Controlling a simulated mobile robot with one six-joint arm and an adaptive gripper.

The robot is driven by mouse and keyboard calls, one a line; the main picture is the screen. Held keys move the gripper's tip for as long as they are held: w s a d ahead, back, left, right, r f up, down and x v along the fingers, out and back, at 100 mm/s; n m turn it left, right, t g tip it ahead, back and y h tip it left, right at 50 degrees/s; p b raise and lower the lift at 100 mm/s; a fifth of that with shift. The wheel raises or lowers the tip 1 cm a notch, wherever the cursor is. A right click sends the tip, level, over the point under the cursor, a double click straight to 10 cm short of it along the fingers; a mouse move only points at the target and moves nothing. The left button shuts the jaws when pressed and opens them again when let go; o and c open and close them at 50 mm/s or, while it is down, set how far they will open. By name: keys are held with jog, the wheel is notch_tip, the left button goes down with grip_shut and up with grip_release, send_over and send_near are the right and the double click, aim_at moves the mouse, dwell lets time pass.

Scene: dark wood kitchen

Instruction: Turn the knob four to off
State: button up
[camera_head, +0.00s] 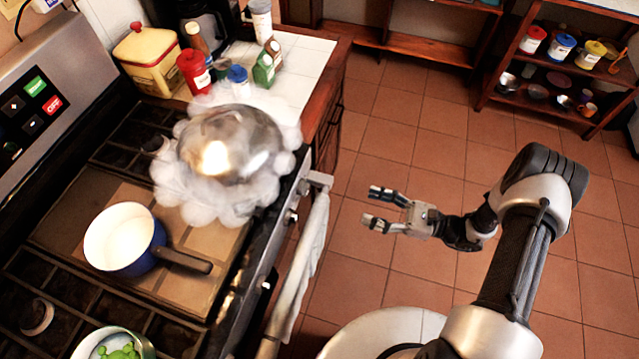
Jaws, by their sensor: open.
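The stove (200,300) fills the left side. Small knobs show on its front edge, one near the far end (291,216) and one nearer (266,285). I cannot tell which is knob four or how either is turned; other knobs are hidden or too small to make out. My gripper (371,206) is open and empty, over the floor to the right of the stove front. Its fingers point left toward the knobs, apart from them. A shiny metal pot or lid (232,143) on the far burner is ringed by white steam.
A blue saucepan (120,238) stands on the stove, its dark handle pointing right. A pot with something green (112,347) is at the bottom. A towel (312,245) hangs on the oven handle (290,300). Jars and boxes crowd the counter (305,60). The tiled floor between stove and shelves is clear.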

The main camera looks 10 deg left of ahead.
aim_at(304, 187)
jog(key=w+a+b, duration=0.1)
jog(key=a+b, duration=0.1)
jog(key=a, duration=1.5)
jog(key=shift+c, duration=0.3)
jog(key=c, duration=1)
jog(key=shift+m+b, duration=0.3)
jog(key=m, duration=1.7)
jog(key=shift+s+r, duration=0.1)
jog(key=shift+r, duration=0.05)
